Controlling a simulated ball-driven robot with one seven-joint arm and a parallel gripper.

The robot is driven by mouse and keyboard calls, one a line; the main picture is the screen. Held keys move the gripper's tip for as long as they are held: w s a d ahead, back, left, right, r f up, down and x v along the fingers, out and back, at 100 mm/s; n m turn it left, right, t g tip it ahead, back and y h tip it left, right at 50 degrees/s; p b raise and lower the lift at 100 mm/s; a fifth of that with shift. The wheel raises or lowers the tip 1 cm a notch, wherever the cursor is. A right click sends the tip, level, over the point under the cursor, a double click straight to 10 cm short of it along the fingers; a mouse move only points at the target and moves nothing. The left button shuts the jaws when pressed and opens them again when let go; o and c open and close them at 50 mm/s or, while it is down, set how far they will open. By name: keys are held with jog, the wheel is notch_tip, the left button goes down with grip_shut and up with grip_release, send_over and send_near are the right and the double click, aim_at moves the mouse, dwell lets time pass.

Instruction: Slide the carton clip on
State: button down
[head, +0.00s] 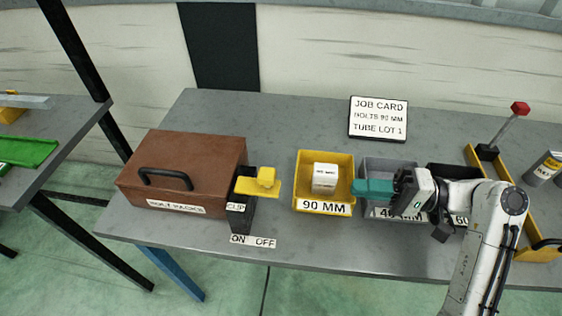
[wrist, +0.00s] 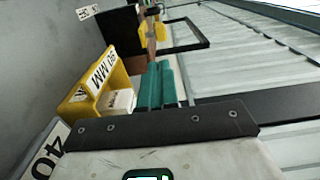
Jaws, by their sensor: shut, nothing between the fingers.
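The yellow clip (head: 257,185) sits on top of a dark block labelled CLIP (head: 240,212), at the front right corner of a brown case labelled BOLT PACKS (head: 190,165). ON and OFF labels lie in front of the block. In the wrist view, yellow parts (wrist: 155,31) show at the top, beyond my fingers. A small white carton (head: 325,177) stands in the yellow 90 MM bin (head: 323,207). My gripper (head: 356,188) has teal fingers, shut and empty. It is at the right side of the yellow bin, apart from the clip.
A grey bin (head: 375,167) and a black bin stand right of the yellow bin, partly hidden by my arm. A job card (head: 378,119) stands behind them. A yellow tray with a red-topped lever (head: 520,108) is farther right. The bench front is clear.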

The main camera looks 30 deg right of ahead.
aim_at(275, 178)
jog(key=shift+w, duration=0.1)
jog(key=p+x, duration=0.2)
jog(key=x, duration=1.2)
jog(key=shift+p+x, duration=0.4)
jog(key=shift+x, duration=1.6)
